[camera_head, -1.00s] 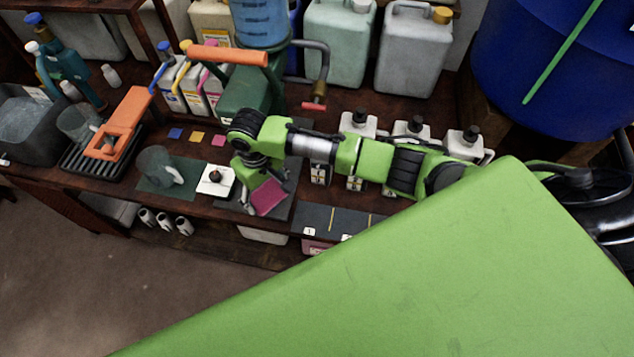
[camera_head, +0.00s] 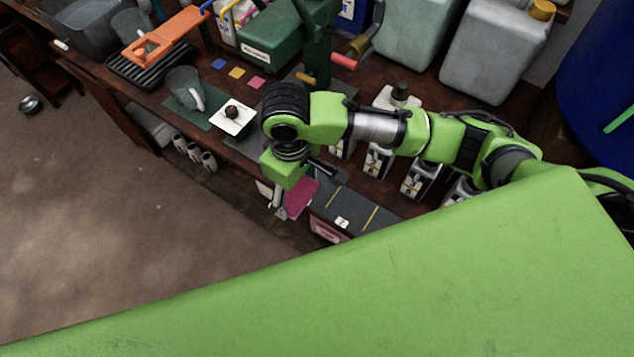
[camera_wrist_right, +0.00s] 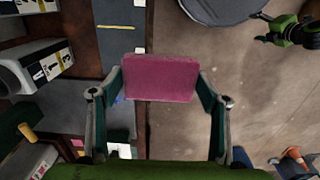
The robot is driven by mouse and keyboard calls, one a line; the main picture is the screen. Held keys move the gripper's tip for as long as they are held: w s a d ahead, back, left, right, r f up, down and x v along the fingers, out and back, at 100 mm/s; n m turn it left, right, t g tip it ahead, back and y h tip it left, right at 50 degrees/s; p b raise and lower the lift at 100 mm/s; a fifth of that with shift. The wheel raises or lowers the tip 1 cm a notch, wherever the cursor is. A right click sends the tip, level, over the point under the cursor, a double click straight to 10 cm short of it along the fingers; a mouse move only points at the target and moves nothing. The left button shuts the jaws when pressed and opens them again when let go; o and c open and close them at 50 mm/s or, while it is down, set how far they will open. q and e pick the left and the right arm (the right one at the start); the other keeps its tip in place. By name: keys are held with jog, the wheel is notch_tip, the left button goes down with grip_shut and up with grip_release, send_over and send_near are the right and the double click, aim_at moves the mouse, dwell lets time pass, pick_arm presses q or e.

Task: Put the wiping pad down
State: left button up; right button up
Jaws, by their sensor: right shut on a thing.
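The wiping pad (camera_head: 300,196) is a flat pink-magenta rectangle. My right gripper (camera_head: 287,200) is shut on it and holds it at the bench's front edge, left of the dark mat with yellow lines. In the right wrist view the pad (camera_wrist_right: 160,78) sits between the two fingertips of the gripper (camera_wrist_right: 160,82), gripped by its side edges. Bench top and mat show to its left there, and bare floor lies behind its right part.
The dark mat (camera_head: 358,207) has yellow lines and a numbered label. A white square plate (camera_head: 232,117) with a dark knob, a clear jug (camera_head: 184,88) and several white-labelled bottles stand on the bench. A green press (camera_head: 285,40) stands behind. Floor (camera_head: 120,210) is open in front.

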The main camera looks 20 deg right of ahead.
aim_at(307, 176)
jog(key=w+d+f, duration=0.2)
jog(key=w+d, duration=0.1)
jog(key=shift+d+f, duration=0.2)
jog(key=f, duration=0.1)
jog(key=w+d+f, duration=0.1)
jog(key=d+f, duration=0.1)
jog(key=shift+w+f+p, duration=0.3)
jog(key=shift+w+f, duration=0.05)
jog(key=shift+w, duration=0.05)
jog(key=shift+w+d+f, duration=0.3)
jog(key=shift+d+f, duration=0.05)
jog(key=shift+f, duration=0.15)
notch_tip(307, 176, down, 3)
jog(key=shift+w+d+f+p, duration=0.1)
jog(key=shift+w+d+p, duration=0.05)
jog(key=shift+p, duration=0.25)
pick_arm(q)
jog(key=shift+s+d+r, duration=0.45)
jog(key=shift+d+r, duration=0.05)
jog(key=shift+r, duration=0.25)
pick_arm(e)
jog(key=shift+f, duration=0.2)
jog(key=shift+f, duration=0.15)
jog(key=o, duration=0.9)
pick_arm(q)
jog(key=shift+a, duration=0.1)
pick_arm(e)
jog(key=shift+o, duration=0.2)
